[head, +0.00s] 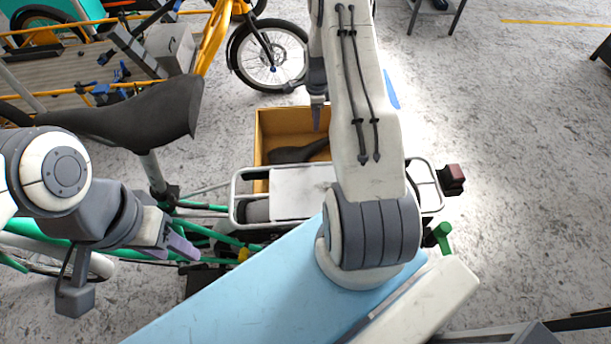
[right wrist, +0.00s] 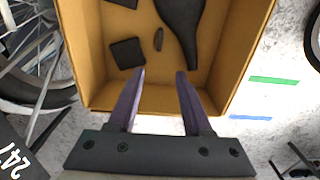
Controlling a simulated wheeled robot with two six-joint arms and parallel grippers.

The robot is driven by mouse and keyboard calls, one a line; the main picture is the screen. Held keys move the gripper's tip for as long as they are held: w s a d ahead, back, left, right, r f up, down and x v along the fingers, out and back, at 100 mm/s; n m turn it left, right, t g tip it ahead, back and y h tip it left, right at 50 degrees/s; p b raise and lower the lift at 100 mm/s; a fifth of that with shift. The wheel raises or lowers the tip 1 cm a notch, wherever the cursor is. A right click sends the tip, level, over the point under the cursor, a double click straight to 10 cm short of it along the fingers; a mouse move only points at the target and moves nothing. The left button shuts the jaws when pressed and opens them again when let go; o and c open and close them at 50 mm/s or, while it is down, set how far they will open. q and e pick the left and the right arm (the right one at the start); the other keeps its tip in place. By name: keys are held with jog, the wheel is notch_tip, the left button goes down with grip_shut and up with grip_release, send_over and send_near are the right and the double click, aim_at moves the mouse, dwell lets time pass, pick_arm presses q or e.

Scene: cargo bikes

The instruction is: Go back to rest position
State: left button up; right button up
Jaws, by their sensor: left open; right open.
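My right gripper (head: 318,115) hangs over the cardboard box in the head view, with its arm crossing the middle of the picture. In the right wrist view its two purple fingers (right wrist: 161,73) stand apart with nothing between them. My left gripper (head: 178,246) is at the left in the head view, beside the green bike frame, below the black saddle. It is open, and I see nothing held in it.
The open box (head: 262,122) holds a black saddle (right wrist: 184,25), a black square piece (right wrist: 126,53) and a small black part. A green cargo bike with a black seat (head: 135,112) and rear rack (head: 288,188) stands close below my arms.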

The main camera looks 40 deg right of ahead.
jog(key=shift+r, duration=1)
